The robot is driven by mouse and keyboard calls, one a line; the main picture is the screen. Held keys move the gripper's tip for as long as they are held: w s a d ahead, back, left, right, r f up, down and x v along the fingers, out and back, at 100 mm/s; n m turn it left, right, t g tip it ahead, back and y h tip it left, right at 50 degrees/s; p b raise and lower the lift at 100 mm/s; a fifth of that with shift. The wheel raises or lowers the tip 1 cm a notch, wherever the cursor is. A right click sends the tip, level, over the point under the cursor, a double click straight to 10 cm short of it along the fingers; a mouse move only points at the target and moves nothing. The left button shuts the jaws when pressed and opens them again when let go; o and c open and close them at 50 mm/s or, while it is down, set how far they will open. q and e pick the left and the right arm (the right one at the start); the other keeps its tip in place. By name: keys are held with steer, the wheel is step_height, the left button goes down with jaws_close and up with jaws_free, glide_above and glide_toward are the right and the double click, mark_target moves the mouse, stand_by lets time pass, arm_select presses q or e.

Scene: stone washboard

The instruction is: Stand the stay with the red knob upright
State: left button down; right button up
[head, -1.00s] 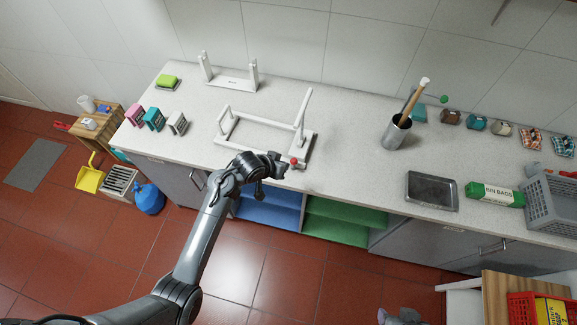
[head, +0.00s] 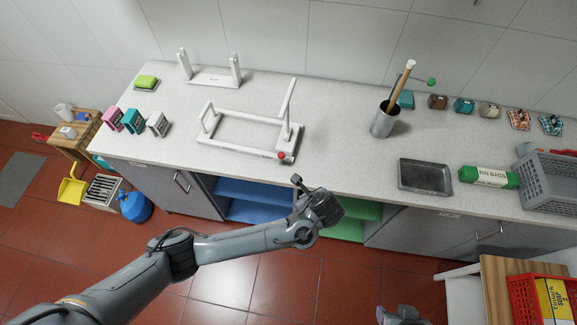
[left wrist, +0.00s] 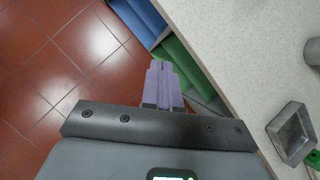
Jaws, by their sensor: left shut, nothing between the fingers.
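A white frame (head: 235,149) lies on the counter. At its right end a white stay (head: 288,100) rises, leaning slightly right in the picture; I cannot tell whether it is fully upright. A red knob (head: 281,155) sits at the front right corner of the frame, near the counter's front edge. My left gripper (head: 325,208) is in front of the counter, right of the knob and apart from it. In the left wrist view its purple fingers (left wrist: 163,85) are together and empty. My right gripper (head: 400,315) shows only partly at the bottom edge; its jaws are unclear.
A second white rack (head: 213,78) stands behind. Small pink, teal and white blocks are on the left. A metal cup (head: 384,122) with tools and a metal tray (head: 426,176) are to the right. The counter between frame and cup is clear.

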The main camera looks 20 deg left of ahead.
arm_select(q)
step_height(320, 180, down, 2)
steer(key=w+a+m+t+y+b, duration=0.1)
steer(key=a+m+t+y+b, duration=0.1)
steer(key=a, duration=0.1)
steer(key=t+b, duration=0.1)
steer(key=b, duration=0.2)
glide_toward(281, 159)
steer(key=shift+y, duration=0.3)
steer(key=f, duration=0.2)
steer(key=w+f, duration=0.1)
steer(key=f, duration=0.1)
steer(key=shift+d+f, duration=0.1)
steer(key=shift+d, duration=0.05)
steer(key=shift+w+a+f, duration=0.1)
steer(key=shift+w+a, duration=0.5)
steer(key=shift+w, duration=0.15)
steer(key=shift+w+a+f, duration=0.1)
steer(key=shift+w+a, duration=0.5)
steer(key=shift+w, duration=0.15)
steer(key=shift+a, duration=0.15)
